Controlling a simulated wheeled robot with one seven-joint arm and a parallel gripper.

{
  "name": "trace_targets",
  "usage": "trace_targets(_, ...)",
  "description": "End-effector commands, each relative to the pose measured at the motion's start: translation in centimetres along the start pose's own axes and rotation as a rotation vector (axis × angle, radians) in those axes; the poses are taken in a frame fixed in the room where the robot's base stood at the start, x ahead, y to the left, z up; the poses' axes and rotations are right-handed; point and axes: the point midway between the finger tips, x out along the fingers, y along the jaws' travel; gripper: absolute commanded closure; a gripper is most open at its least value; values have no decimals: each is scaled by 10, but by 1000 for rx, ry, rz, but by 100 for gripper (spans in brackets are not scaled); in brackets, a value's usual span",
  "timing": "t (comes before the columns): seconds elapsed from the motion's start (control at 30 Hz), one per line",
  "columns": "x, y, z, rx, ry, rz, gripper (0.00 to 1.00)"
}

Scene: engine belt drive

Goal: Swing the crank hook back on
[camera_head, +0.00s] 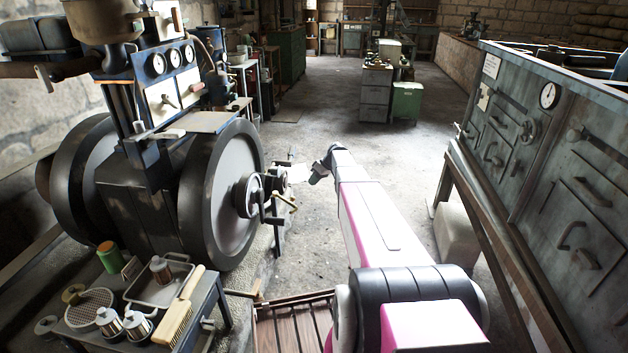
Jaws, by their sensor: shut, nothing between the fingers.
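The engine's flywheel (215,195) stands at left, with a dark hub and crank (262,200) on its right side. A small brass-coloured handle (287,200) sticks out to the right of the crank. I cannot tell which of these small parts is the crank hook, or whether it is hooked on. My gripper (290,174) is small in view at the end of my arm, just above and to the right of the crank. It looks shut and empty. Whether it touches the crank parts cannot be told.
A small bench (215,308) with a brush (176,322), cans and a tray stands at front left. A grey panel cabinet (545,150) lines the right side. A green box (407,101) stands farther back. The floor (320,110) between is clear.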

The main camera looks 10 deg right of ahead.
Motion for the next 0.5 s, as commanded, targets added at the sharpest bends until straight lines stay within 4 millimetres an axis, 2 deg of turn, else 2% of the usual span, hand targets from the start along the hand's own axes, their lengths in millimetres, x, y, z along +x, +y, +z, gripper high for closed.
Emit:
trace_targets(0.1, 24, 1, 0, 1, -2, -1, 100)
trace_targets(0.33, 66, 1, 0, 2, -2, -1, 100)
trace_targets(0.5, 76, -23, 1, 1, -1, 0, 100)
